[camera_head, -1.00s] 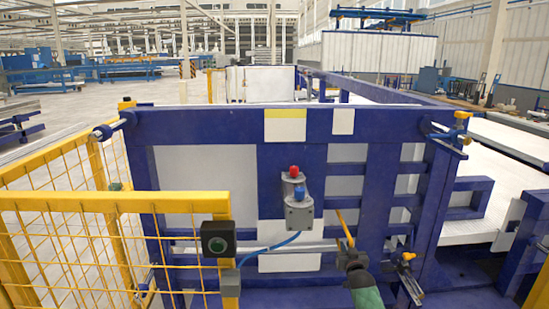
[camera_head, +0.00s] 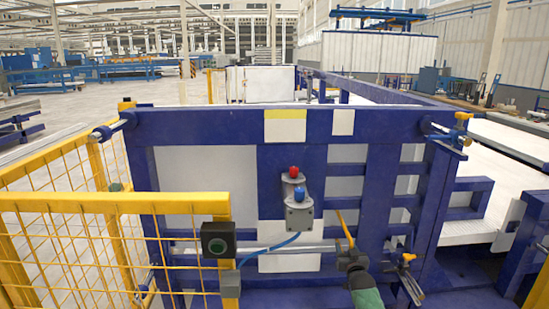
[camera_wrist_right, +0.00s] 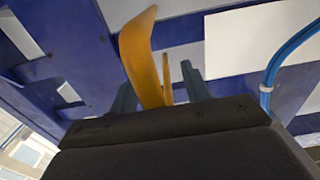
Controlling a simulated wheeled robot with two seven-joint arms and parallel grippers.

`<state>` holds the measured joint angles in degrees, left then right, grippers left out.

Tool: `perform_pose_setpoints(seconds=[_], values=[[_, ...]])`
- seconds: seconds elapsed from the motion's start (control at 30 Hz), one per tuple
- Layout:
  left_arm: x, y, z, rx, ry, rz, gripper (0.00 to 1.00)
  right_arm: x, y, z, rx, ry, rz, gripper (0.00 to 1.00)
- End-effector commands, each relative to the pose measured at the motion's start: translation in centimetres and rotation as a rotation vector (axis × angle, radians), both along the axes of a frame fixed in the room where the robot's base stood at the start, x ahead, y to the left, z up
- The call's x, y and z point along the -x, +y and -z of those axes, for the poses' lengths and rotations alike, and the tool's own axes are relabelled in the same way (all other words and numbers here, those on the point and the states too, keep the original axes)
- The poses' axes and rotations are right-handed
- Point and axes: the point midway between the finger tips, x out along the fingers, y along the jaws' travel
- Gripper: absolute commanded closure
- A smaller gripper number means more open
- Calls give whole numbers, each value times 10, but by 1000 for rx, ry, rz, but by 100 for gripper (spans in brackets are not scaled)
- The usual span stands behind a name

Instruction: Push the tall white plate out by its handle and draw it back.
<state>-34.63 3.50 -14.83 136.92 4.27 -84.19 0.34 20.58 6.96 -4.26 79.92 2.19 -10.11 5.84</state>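A yellow handle (camera_head: 345,228) sticks up at a slant in front of the blue frame, right of centre. My right gripper (camera_head: 350,249) is at its lower end. In the right wrist view the handle (camera_wrist_right: 142,58) stands between the two dark fingers (camera_wrist_right: 160,92), which are apart with gaps beside it. The handle's lower end is hidden by the gripper body. White panels show behind the blue frame, a large one (camera_head: 205,168) on the left and narrower pieces on the right. I cannot tell which is the handle's plate. My left gripper is not in view.
The blue frame (camera_head: 385,125) fills the middle. A grey box with red and blue buttons (camera_head: 298,205) and a blue cable (camera_head: 265,252) are left of the gripper. A yellow mesh fence (camera_head: 110,205) with a black button box (camera_head: 218,240) closes the left. A yellow-tipped clamp (camera_head: 408,258) is close right.

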Motion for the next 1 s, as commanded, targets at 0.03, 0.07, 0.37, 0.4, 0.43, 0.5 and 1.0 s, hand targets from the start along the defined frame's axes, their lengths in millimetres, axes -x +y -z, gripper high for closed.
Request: perform_pose_setpoints(seconds=[0.03,0.07,0.37,0.4,0.43,0.5,1.0], values=[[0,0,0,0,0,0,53,0,0,0,0,0,0,53],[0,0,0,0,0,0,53,0,0,0,0,0,0,53],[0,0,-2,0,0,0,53,2,0,-1,0,0,0,53],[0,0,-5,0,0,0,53,4,0,-2,0,0,0,53],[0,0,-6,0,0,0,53,6,0,-3,0,0,0,53],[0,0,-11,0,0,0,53,12,-1,-2,0,1,0,53],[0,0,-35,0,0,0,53,52,-2,-3,0,0,0,53]])
